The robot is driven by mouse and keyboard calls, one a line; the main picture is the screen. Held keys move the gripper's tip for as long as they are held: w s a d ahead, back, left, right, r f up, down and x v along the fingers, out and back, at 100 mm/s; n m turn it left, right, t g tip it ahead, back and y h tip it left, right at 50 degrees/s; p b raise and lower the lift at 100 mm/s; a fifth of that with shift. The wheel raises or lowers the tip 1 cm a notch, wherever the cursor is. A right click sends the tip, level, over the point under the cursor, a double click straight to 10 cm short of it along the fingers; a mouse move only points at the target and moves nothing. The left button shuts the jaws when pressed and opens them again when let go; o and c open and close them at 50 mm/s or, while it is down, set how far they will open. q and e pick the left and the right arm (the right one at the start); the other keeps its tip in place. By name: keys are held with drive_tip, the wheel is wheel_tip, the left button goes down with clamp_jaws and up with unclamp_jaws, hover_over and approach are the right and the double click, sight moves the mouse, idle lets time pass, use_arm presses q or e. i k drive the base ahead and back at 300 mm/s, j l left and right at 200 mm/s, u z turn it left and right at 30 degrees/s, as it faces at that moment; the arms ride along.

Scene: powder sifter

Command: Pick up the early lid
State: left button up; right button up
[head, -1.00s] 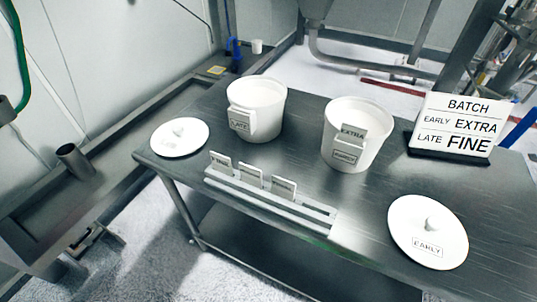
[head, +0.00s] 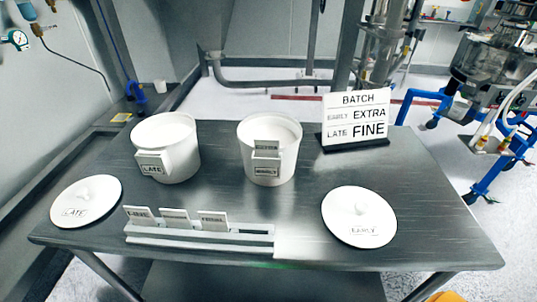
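The early lid (head: 358,217) is a white round lid with a small knob and an EARLY label. It lies flat on the right part of the dark metal table (head: 300,205). The white EARLY bucket (head: 270,150) stands open behind it to the left, with a card in the holder on its front above the EARLY label. Neither gripper shows in the head view. A small orange patch is cut off at the bottom edge, right of centre; I cannot tell what it is.
The LATE bucket (head: 167,147) stands open at the left, with the late lid (head: 87,201) in front of it. A rack (head: 200,235) holding several cards lies along the front edge. The batch sign (head: 357,120) stands at the back right. The table right of the early lid is clear.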

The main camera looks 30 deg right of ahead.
sight(360, 217)
drive_tip(key=z, duration=1.75)
drive_tip(key=k+j+u, duration=0.25)
drive_tip(key=j+u, duration=0.3)
drive_tip(key=k+l, duration=0.05)
